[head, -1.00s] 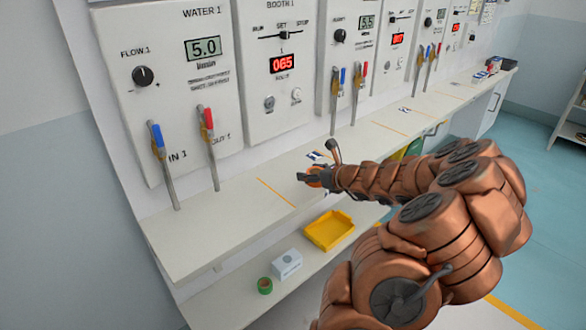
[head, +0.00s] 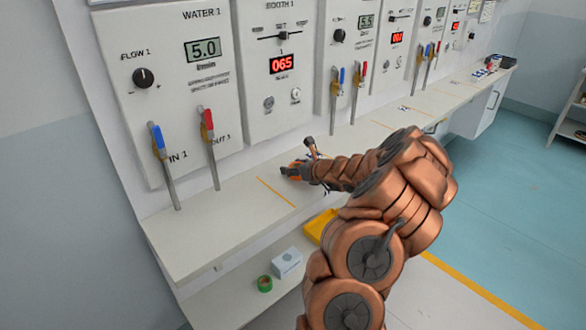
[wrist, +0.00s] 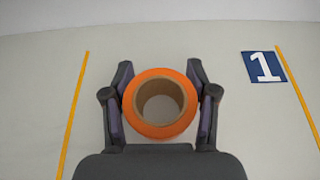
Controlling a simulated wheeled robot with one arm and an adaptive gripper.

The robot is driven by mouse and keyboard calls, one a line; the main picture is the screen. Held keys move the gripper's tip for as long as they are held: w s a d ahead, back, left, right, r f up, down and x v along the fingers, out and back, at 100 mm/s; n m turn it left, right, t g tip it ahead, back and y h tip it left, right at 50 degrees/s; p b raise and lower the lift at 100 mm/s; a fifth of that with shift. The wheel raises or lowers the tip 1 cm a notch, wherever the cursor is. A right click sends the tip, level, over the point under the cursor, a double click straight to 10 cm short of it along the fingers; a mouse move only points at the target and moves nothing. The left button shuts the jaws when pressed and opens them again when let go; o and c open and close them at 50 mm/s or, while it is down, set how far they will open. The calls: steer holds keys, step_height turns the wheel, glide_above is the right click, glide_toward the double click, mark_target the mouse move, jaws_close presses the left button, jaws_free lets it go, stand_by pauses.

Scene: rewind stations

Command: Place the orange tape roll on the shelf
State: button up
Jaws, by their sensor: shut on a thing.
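The orange tape roll (wrist: 135,120) has a brown cardboard core and sits between both fingers of my gripper (wrist: 160,100) in the wrist view. The fingers press on its left and right sides. In the head view my gripper (head: 291,170) is over the long white shelf (head: 215,225), just right of an orange line, and only a bit of the orange roll shows there. In the wrist view the roll is between two orange lines on the pale surface, left of a blue "1" label (wrist: 264,67). Whether the roll touches the surface, I cannot tell.
A wall panel with blue (head: 156,137) and red (head: 208,122) handled levers stands behind the shelf. On a lower shelf are a green roll (head: 264,284), a white box (head: 286,263) and a yellow tray (head: 318,226), partly hidden by my arm. The shelf's left part is clear.

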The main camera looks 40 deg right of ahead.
steer(key=shift+f, duration=0.2)
steer(key=shift+f, duration=0.1)
steer(key=o, duration=1.3)
steer(key=shift+c, duration=0.2)
